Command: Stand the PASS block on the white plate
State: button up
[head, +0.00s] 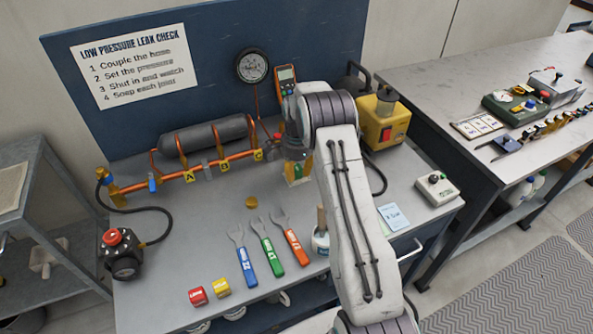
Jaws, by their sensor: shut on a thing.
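My gripper (297,163) points down at the back middle of the bench, below the orange meter. It is shut on a small green block (308,168), apparently the PASS block; its lettering cannot be read and the fingers hide most of it. I cannot tell whether the block touches the plate.
A red block (197,297) and a yellow block (221,287) sit at the front left. Blue, green and orange spanners (266,247) lie mid-bench. A copper pipe rig (190,172) stands behind at left, a yellow pump (382,122) at right.

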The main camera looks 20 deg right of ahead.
jog(key=shift+f, duration=0.15)
jog(key=o, duration=1.1)
